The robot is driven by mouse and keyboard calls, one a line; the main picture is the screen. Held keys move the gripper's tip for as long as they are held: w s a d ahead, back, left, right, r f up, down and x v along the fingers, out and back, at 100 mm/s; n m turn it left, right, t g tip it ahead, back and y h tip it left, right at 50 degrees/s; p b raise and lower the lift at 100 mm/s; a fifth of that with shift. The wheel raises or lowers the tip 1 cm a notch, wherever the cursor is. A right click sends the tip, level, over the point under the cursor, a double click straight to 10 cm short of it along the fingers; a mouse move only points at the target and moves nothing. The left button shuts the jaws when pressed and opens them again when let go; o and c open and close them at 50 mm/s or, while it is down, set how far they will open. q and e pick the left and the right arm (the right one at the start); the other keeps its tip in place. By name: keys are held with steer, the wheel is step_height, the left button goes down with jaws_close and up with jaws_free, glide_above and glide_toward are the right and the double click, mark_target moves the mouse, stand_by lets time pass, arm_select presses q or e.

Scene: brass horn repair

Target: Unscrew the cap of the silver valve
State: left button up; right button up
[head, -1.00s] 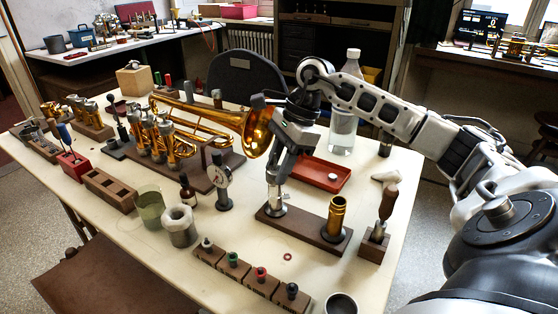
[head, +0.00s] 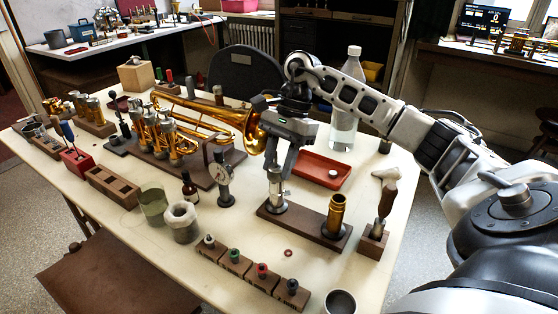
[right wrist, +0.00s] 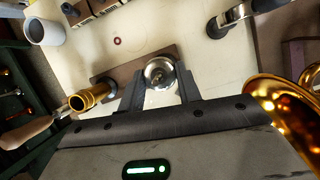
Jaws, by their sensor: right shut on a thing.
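The silver valve (head: 277,206) stands upright on the left end of a dark wooden stand (head: 305,228), in the head view. My right gripper (head: 276,180) points down over it, its fingers shut on the valve's cap at the top. In the right wrist view the round silver cap (right wrist: 159,72) sits between the two fingertips (right wrist: 160,85), with the valve body mostly hidden beneath. A brass valve (head: 336,214) stands on the right end of the same stand. My left gripper is in neither view.
A brass trumpet (head: 215,116) lies close left of my right gripper. A red tray (head: 322,171) and a clear bottle (head: 345,115) stand behind. A dial gauge (head: 223,180) is left of the stand. A small red ring (head: 288,253) lies in front, with mostly clear table around it.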

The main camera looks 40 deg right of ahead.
steer(key=n+g, duration=0.1)
steer(key=n, duration=0.1)
steer(key=shift+w+n, duration=0.15)
steer(key=shift+n, duration=0.25)
steer(key=shift+n+g+h, duration=0.4)
steer(key=shift+n, duration=0.8)
steer(key=shift+w+a+n+b, duration=0.1)
steer(key=shift+n+b, duration=0.25)
steer(key=shift+n, duration=0.25)
steer(key=shift+r+n+g+p, duration=0.2)
steer(key=shift+n+g+p, duration=0.2)
steer(key=shift+n, duration=0.1)
steer(key=shift+n+h+p, duration=0.6)
steer(key=shift+n, duration=0.5)
steer(key=shift+f+n+g, duration=0.15)
steer(key=shift+n+g, duration=0.15)
